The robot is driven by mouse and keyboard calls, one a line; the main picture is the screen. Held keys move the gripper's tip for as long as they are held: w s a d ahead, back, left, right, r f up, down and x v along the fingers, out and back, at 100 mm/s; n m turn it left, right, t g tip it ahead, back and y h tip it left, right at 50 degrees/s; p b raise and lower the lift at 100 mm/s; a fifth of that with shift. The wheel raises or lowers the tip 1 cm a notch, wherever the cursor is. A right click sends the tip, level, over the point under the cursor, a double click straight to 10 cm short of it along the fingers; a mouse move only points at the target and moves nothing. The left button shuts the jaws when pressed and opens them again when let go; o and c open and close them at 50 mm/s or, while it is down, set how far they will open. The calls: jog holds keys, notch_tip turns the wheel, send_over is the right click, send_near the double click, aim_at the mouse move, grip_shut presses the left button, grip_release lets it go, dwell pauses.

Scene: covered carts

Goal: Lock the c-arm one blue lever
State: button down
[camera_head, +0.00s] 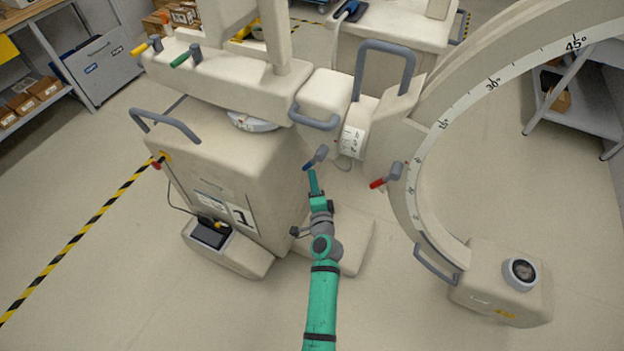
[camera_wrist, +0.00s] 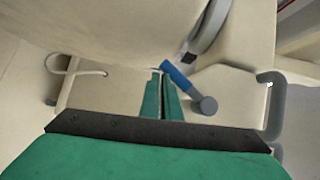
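My gripper (camera_head: 313,174) is just below the blue handle's end. In the wrist view my green fingers (camera_wrist: 163,80) are close together with only a thin gap and nothing seen between them. The handle lies right beside the right fingertip; whether they touch I cannot tell.
A red lever (camera_head: 378,183) sits on the C-shaped arc (camera_head: 410,165) to the right. Yellow (camera_head: 139,50) and green (camera_head: 181,60) levers are on the upper left. The cart body (camera_head: 225,170) stands left of my arm. Open floor (camera_head: 110,270) lies at lower left.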

jog(key=shift+a, duration=0.25)
jog(key=s+d+f, duration=0.2)
jog(key=s, duration=0.3)
jog(key=s+d+f, duration=0.2)
jog(key=s, duration=0.4)
jog(key=shift+s+d+f, duration=0.2)
jog(key=shift+s+f, duration=0.05)
jog(key=shift+f, duration=0.15)
jog(key=shift+d, duration=0.1)
jog(key=s+f+n+g+h, duration=0.25)
jog(key=s+n, duration=0.35)
jog(key=s, duration=1.6)
jog(key=s+a+r+n+t, duration=0.1)
jog(key=s+r+n, duration=0.7)
jog(key=s+r, duration=0.7)
jog(key=shift+s+a+r+n+h, duration=0.25)
jog(key=shift+s+a+h, duration=0.2)
jog(key=shift+s, duration=0.25)
